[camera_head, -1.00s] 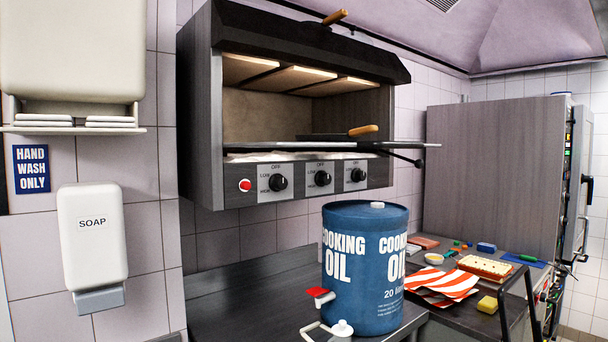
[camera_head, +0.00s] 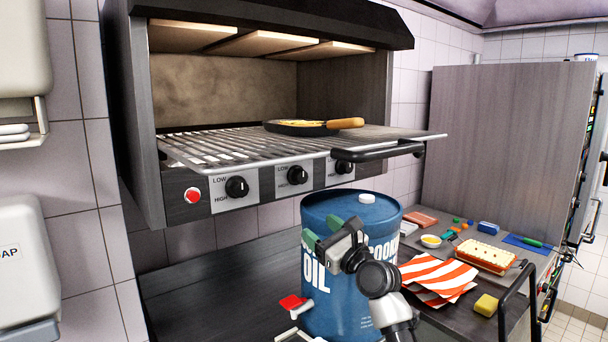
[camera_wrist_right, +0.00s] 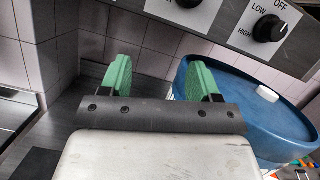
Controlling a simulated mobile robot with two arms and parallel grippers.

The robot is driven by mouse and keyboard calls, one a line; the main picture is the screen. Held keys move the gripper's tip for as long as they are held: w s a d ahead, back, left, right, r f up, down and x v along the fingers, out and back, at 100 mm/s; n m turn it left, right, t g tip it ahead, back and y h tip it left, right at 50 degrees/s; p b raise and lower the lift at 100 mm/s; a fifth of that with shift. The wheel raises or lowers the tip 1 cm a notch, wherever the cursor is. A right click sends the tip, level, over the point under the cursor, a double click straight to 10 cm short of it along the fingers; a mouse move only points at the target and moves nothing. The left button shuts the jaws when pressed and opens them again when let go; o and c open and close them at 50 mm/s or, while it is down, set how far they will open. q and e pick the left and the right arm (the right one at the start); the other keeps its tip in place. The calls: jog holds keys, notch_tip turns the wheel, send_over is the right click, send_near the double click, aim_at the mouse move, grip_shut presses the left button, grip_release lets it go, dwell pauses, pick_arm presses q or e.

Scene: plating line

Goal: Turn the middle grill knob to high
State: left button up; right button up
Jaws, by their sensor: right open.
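The grill's middle knob (camera_head: 298,175) is a black dial on a light plate, between the left knob (camera_head: 237,187) and the right knob (camera_head: 343,166). Its exact setting is too small to read. My right gripper (camera_head: 322,230) has green fingers, which are apart and empty. It is in front of the blue oil drum and appears below the middle knob, touching no knob. In the right wrist view, the open fingers (camera_wrist_right: 160,78) point up towards the panel, where two knobs show at the top; I cannot tell for sure which they are. My left gripper is out of view.
The grill rack (camera_head: 235,148) sticks out above the knobs, with a black handle (camera_head: 375,152) at the right front and a pan (camera_head: 300,127) on it. A red button (camera_head: 192,195) is left of the knobs. The blue oil drum (camera_head: 345,290) stands below them. The left counter is clear.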

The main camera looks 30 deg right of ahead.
aim_at(303, 178)
notch_tip(303, 178, up, 6)
jog(key=d+f+m+t, duration=0.1)
jog(key=d+m+t, duration=0.1)
jog(key=d+m, duration=0.1)
jog(key=p+x, duration=0.1)
jog(key=x, duration=0.3)
jog(key=p+x, duration=0.1)
jog(key=x, duration=0.4)
jog(key=shift+w+a+r, duration=0.1)
jog(key=shift+w+a, duration=0.15)
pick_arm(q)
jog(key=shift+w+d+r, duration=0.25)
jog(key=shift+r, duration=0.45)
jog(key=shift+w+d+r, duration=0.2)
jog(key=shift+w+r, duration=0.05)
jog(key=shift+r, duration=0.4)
pick_arm(e)
jog(key=shift+w+a+r+h, duration=0.1)
jog(key=shift+w+r+h, duration=0.05)
jog(key=shift+w+h, duration=0.2)
jog(key=c, duration=0.9)
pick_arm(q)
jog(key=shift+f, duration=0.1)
